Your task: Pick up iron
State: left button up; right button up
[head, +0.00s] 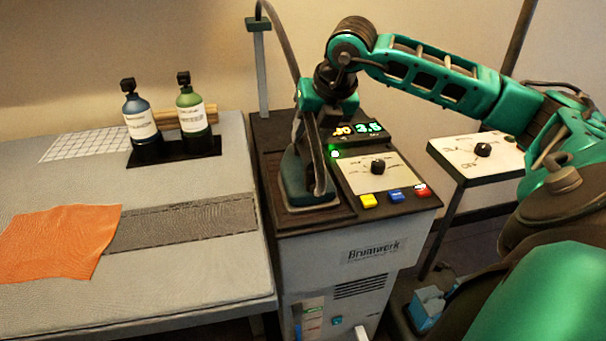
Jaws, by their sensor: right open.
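The iron (294,180) stands on its rest on top of the steam station (370,229), left of the control panel. It is dark teal, and a hose rises behind it. My right arm comes in from the right, and my right gripper (319,180) points down over the iron. Its jaws are open, with one finger showing in front of the iron. The gripper hides part of the iron, and I cannot tell whether the fingers touch it. My left gripper is not in view.
The ironing table (200,292) on the left holds orange cloth (60,243), a dark grey strip (190,222) and two bottles (143,122) on a black tray. The station's panel has a knob (378,167) and coloured buttons. A post (261,75) stands behind. Another control box (475,155) is at right.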

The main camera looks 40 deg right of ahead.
aim_at(297, 175)
jog(key=shift+x, duration=3.15)
jog(key=shift+a, duration=0.15)
jog(key=shift+c, duration=0.3)
grip_shut()
jog(key=shift+r, duration=0.15)
